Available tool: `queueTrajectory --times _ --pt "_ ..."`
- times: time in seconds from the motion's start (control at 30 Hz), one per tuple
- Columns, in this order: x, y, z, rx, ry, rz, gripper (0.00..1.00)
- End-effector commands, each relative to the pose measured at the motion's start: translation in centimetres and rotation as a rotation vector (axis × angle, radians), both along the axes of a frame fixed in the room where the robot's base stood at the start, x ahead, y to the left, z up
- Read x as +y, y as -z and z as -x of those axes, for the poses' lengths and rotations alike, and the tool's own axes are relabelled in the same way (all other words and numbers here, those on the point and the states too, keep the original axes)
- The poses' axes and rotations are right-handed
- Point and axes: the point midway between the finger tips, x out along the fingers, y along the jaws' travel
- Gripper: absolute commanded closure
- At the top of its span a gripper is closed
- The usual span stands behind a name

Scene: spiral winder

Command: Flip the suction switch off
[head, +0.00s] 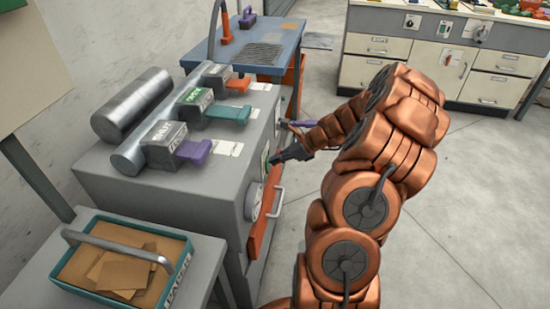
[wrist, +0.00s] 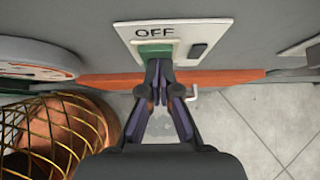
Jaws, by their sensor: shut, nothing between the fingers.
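A light switch plate (wrist: 185,32) marked OFF is on the grey front of the machine in the wrist view. It carries a green switch part (wrist: 155,48) under the lettering and a small dark part (wrist: 197,50) to its right. My gripper (wrist: 159,68) is shut and empty, with its fingertips at the lower edge of the green part. I cannot tell whether they touch it. In the head view my gripper (head: 272,160) is at the machine's front face, and the plate is mostly hidden or too small to read.
An orange bar (head: 264,215) runs along the machine front below the plate, beside a round dial (head: 253,199). Orange, green and purple levers (head: 195,151) are on the machine top (head: 110,172). A teal tray (head: 58,285) with brown sheets is at left. Floor (head: 450,220) at right is clear.

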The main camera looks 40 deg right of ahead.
Motion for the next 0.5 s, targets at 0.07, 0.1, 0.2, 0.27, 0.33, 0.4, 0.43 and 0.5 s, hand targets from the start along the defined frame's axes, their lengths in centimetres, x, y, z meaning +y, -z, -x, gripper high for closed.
queueTrajectory --times 0.07,0.1,0.2,0.27,0.33,0.4,0.43,0.5 --pt "0.0 0.0 0.0 0.0 0.0 0.0 1.0" --pt "0.0 -0.1 0.0 0.0 0.0 0.0 1.0" --pt "0.0 -0.3 0.0 0.0 0.0 0.0 1.0" --pt "0.0 -0.5 0.0 0.0 -0.001 0.001 1.0" --pt "0.0 -0.8 0.0 0.0 -0.001 0.001 1.0" --pt "0.0 -1.1 0.0 0.0 -0.001 0.001 1.0" --pt "0.0 -1.2 0.0 -0.001 -0.001 0.0 1.0" --pt "0.0 -1.4 0.0 -0.001 -0.001 0.0 1.0"
